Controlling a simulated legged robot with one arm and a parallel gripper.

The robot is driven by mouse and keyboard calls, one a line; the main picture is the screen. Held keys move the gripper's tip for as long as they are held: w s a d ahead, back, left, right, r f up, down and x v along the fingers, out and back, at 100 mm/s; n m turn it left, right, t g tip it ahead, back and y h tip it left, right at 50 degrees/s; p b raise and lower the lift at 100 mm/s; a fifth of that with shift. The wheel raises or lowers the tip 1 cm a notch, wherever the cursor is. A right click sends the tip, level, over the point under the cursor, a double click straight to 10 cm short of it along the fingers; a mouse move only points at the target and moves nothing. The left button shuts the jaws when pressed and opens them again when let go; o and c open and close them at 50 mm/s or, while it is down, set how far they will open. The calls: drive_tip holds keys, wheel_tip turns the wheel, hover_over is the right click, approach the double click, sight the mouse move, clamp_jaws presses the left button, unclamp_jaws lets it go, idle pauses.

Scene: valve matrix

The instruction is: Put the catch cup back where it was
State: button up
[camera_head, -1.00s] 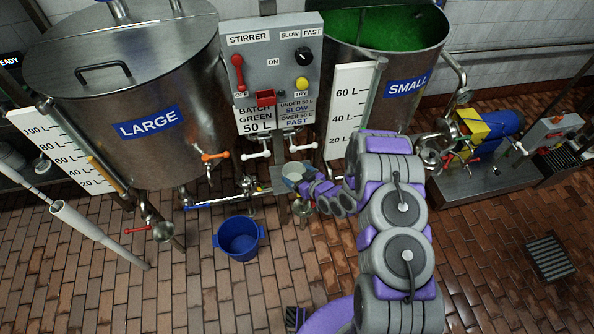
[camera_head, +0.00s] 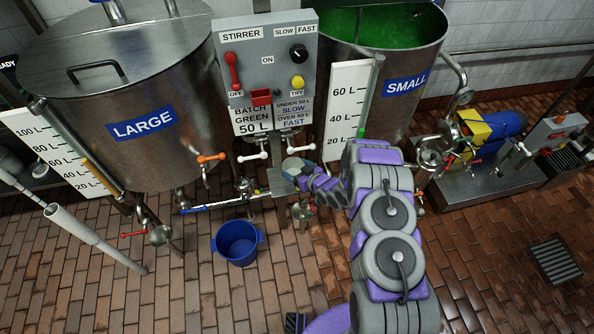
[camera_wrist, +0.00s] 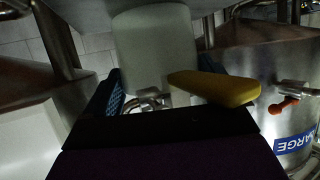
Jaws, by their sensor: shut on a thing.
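The catch cup (camera_head: 292,166) is a small pale cup at the end of my arm, in front of the stirrer panel and below its white-handled valves. In the wrist view a pale cylinder (camera_wrist: 155,48), which looks like the cup, stands between the fingers. My gripper (camera_wrist: 180,84) is shut on it; in the head view my gripper (camera_head: 304,174) is small and partly covers the cup. A small grey metal plate (camera_head: 278,184) lies just under and beside the cup. Whether the cup touches the plate cannot be told.
A yellow bar (camera_wrist: 215,87) crosses by the right finger. The stirrer panel (camera_head: 268,70) stands behind, between the large tank (camera_head: 125,90) and the small tank (camera_head: 390,60). Valve handles crowd around the cup. A blue bucket (camera_head: 238,244) stands on the floor in front.

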drive_tip(key=shift+a+f, duration=0.1)
drive_tip(key=shift+a, duration=0.05)
drive_tip(key=o, duration=0.9)
drive_tip(key=shift+a, duration=0.2)
drive_tip(key=shift+c, duration=0.2)
drive_tip(key=shift+o, duration=0.4)
drive_tip(key=shift+a+f, duration=0.1)
drive_tip(key=shift+a, duration=0.1)
drive_tip(key=shift+d, duration=0.2)
drive_tip(key=p+v, duration=0.2)
drive_tip(key=v, duration=1)
drive_tip(key=shift+r+p, duration=0.25)
drive_tip(key=shift+p, duration=0.05)
